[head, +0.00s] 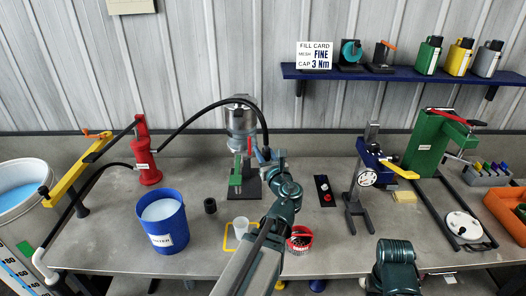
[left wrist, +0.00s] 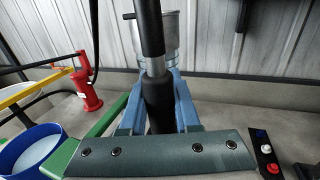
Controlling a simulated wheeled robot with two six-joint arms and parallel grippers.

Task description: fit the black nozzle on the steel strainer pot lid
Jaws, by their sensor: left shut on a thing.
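The steel strainer pot (head: 240,120) stands on a black stand at the back middle of the bench. Its steel lid (head: 238,101) is on top, with a clear section below. In the left wrist view, the pot (left wrist: 174,30) is behind the hose. My left gripper (head: 259,153) is just right of the pot. In the left wrist view, its blue fingers (left wrist: 158,90) are shut on the black nozzle (left wrist: 158,108), below a metal collar. The nozzle appears roughly upright, apart from the lid. In the head view it is mostly hidden by the gripper. My right gripper is not shown.
A black hose (head: 210,108) arcs from the red pump (head: 146,160) to my left gripper.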

